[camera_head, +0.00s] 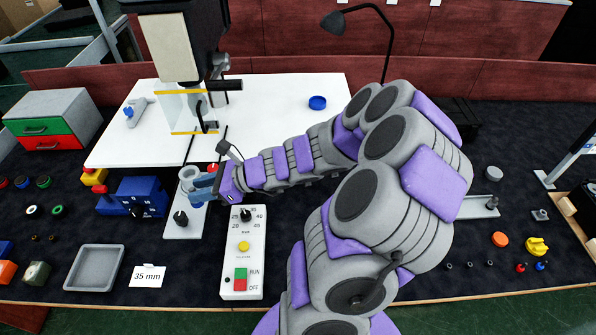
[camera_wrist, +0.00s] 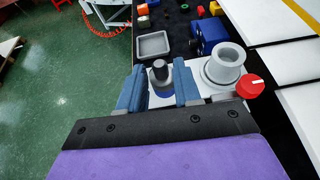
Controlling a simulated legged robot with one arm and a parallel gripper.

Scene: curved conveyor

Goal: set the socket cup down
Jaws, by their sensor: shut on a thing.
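In the wrist view the two blue-grey fingers of my gripper (camera_wrist: 158,90) stand either side of the socket cup (camera_wrist: 165,94), most of which is hidden. It is held low over the light grey plate (camera_head: 183,229); I cannot tell if it touches. A dark-topped knob (camera_head: 181,218) stands on the plate just beyond it. A grey ringed holder (camera_head: 188,173) is beside the fingers.
A red knob (camera_wrist: 250,86) sits close to the grey holder. A control box (camera_head: 243,262) stands in front, right of the plate. A blue box (camera_head: 140,196) is to the left. An empty grey tray (camera_head: 94,268) lies front left. A white board (camera_head: 270,125) lies behind.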

